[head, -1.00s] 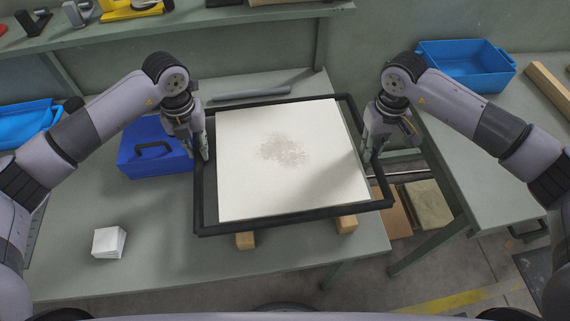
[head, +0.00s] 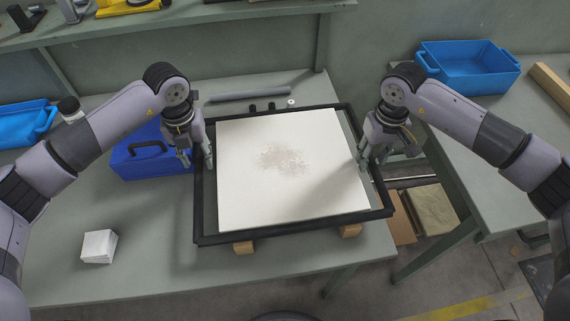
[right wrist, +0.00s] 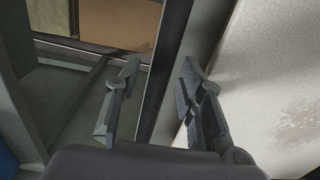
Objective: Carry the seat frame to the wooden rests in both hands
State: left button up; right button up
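The seat frame (head: 300,238) is a black rectangle around a pale, stained panel (head: 280,190). It lies roughly level over the wooden rests, of which two block ends (head: 243,247) and (head: 350,231) show under its front bar. The rest of them is hidden. My left gripper (head: 198,160) is at the left bar, its fingers spread. My right gripper (head: 385,156) is at the right bar. In the right wrist view its fingers (right wrist: 160,88) stand apart on either side of the black bar (right wrist: 172,60), with a gap on the outer side.
A blue toolbox (head: 150,160) stands just left of the frame. A grey tube (head: 250,95) and small black parts lie behind it.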

jog(key=shift+r, duration=0.1)
pick_arm(q)
notch_tip(320, 180, up, 12)
pick_arm(e)
notch_tip(320, 180, up, 12)
dwell(0.8)
pick_arm(q)
jog(key=shift+f, duration=0.1)
pick_arm(e)
jog(key=shift+f, duration=0.2)
